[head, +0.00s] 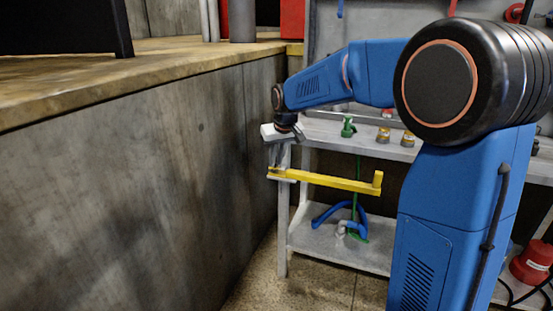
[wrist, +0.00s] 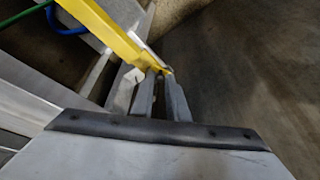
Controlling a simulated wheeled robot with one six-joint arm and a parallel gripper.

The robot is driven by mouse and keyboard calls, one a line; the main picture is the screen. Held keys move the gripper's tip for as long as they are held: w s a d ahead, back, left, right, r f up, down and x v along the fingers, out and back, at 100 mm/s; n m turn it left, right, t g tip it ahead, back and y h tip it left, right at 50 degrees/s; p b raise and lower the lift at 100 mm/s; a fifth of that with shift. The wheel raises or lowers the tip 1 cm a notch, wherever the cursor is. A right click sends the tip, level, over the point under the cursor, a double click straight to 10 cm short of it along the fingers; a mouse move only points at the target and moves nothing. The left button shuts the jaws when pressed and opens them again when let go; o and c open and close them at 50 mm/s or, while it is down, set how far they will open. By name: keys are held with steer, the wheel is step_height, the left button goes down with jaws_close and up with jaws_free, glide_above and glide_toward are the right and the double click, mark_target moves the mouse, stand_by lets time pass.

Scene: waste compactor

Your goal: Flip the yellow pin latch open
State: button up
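The yellow pin latch (head: 325,181) is a long bar lying nearly level across the front of the grey shelf unit, with a short upright piece at its right end. My gripper (head: 279,168) points down at the bar's left end, near the shelf's front left post. In the wrist view the yellow bar (wrist: 108,28) runs from the top left down to the fingertips of my gripper (wrist: 160,74). The two grey fingers have a narrow dark gap between them. The bar's end is at the tips; whether they pinch it is not clear.
A concrete wall (head: 130,160) with a wooden top stands close to the left of my gripper. The shelf unit (head: 320,243) holds blue and green hoses below and a green valve (head: 348,126) above. A red object (head: 533,262) is at the far right.

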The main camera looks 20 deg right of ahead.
steer(key=shift+o, duration=1.4)
steer(key=shift+r, duration=0.15)
steer(key=v, duration=1.7)
steer(key=shift+s, duration=0.15)
steer(key=s+d+f, duration=0.2)
steer(key=s+f, duration=0.4)
steer(key=s, duration=0.6)
steer(key=s+d+f+m, duration=0.1)
steer(key=s+d+f, duration=0.1)
steer(key=s+f, duration=0.5)
steer(key=s+d+f, duration=0.2)
steer(key=s+f, duration=0.5)
steer(key=s, duration=1)
steer(key=shift+s+m+h, duration=0.3)
steer(key=shift+s, duration=0.05)
